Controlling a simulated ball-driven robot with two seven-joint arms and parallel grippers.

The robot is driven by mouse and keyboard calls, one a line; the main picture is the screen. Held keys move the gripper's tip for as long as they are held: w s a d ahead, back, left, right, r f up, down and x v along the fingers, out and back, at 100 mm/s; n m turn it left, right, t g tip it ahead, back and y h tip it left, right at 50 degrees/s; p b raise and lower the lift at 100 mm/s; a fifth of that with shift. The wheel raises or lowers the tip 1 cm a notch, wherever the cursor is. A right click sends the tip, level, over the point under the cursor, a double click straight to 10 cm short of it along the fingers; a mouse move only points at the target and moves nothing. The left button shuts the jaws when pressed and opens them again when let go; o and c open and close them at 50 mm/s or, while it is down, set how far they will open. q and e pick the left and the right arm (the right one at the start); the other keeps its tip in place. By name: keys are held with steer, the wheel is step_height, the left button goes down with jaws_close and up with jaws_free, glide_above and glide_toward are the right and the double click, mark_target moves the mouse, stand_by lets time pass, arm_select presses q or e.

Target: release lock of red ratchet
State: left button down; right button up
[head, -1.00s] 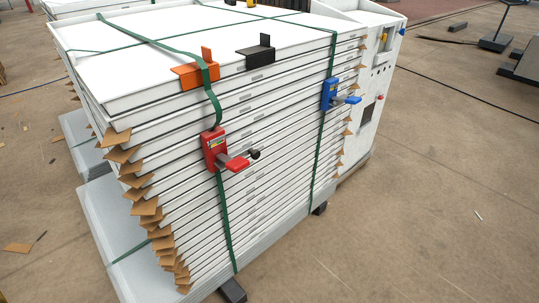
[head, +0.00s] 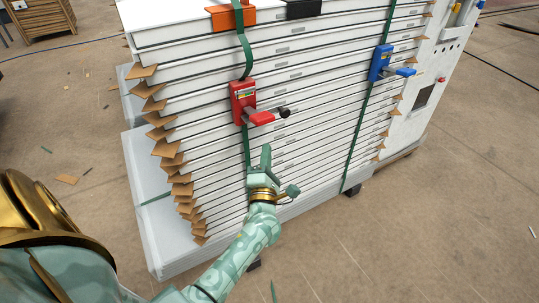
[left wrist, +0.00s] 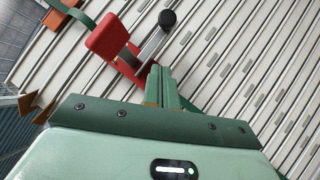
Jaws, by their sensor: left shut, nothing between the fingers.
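The red ratchet (head: 244,103) sits on a green strap on the front of the stack of white panels. Its red lever (head: 261,118) sticks out to the right and ends near a black knob (head: 285,112). My left gripper (head: 265,152) is just below the lever, shut and empty. In the left wrist view the closed fingers (left wrist: 160,82) point at the red ratchet (left wrist: 108,40), with the black knob (left wrist: 167,18) beyond them. I cannot tell whether the fingertips touch the lever. My right gripper is not in view.
A blue ratchet (head: 380,63) hangs on a second green strap (head: 361,128) to the right. An orange corner guard (head: 230,18) and a black one (head: 304,9) sit at the top edge. Brown cardboard flaps (head: 166,148) jut from the left edge. Open floor lies to the right.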

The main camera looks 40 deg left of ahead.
mark_target(279, 110)
arm_select(q)
steer(key=shift+w+a+r+b, duration=0.3)
steer(key=shift+w+r, duration=0.25)
steer(key=shift+w, duration=0.75)
steer(key=shift+w+a+r+b, duration=0.2)
steer(key=shift+w+a+r, duration=0.3)
steer(key=shift+w, duration=0.75)
steer(key=shift+w+a+r+b, duration=0.25)
steer(key=shift+w+r, duration=0.4)
steer(key=shift+w, duration=0.65)
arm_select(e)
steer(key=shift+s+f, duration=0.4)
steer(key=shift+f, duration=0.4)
